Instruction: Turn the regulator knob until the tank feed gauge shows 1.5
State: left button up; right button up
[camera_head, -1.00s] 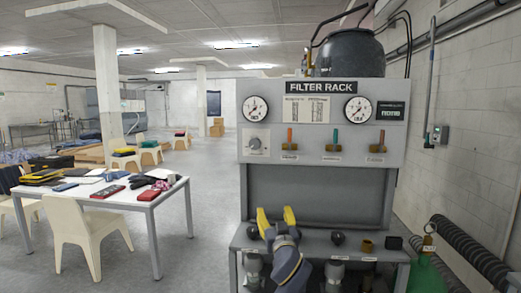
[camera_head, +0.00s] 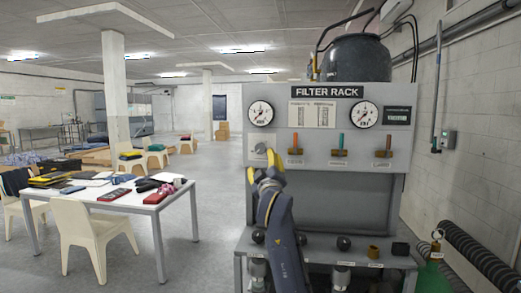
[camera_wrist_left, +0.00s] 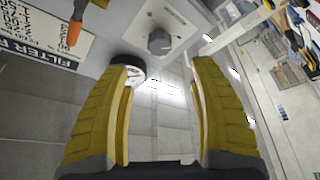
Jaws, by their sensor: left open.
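The grey regulator knob (camera_head: 261,148) sits on a pale plate at the left of the filter rack panel (camera_head: 330,178). In the left wrist view the knob (camera_wrist_left: 160,42) shows beyond the fingertips, near the gap between them. My left gripper (camera_head: 264,167) is open and empty, just below and in front of the knob; its yellow fingers (camera_wrist_left: 163,62) are apart. A round gauge (camera_head: 261,114) is above the knob and another gauge (camera_head: 364,115) is at the right. Their small markings are unreadable, so I cannot tell which is the tank feed gauge.
Several coloured levers (camera_head: 342,145) stand right of the knob. Black knobs and fittings sit on the lower shelf (camera_head: 325,246). A white table (camera_head: 155,198) with chairs is at the left. Open floor lies between the table and the rack.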

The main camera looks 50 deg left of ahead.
aim_at(260, 149)
pick_arm(q)
jog(key=x, duration=1.2)
jog(key=shift+w+a, duration=0.1)
jog(key=shift+a, duration=0.05)
jog(key=c, duration=1.2)
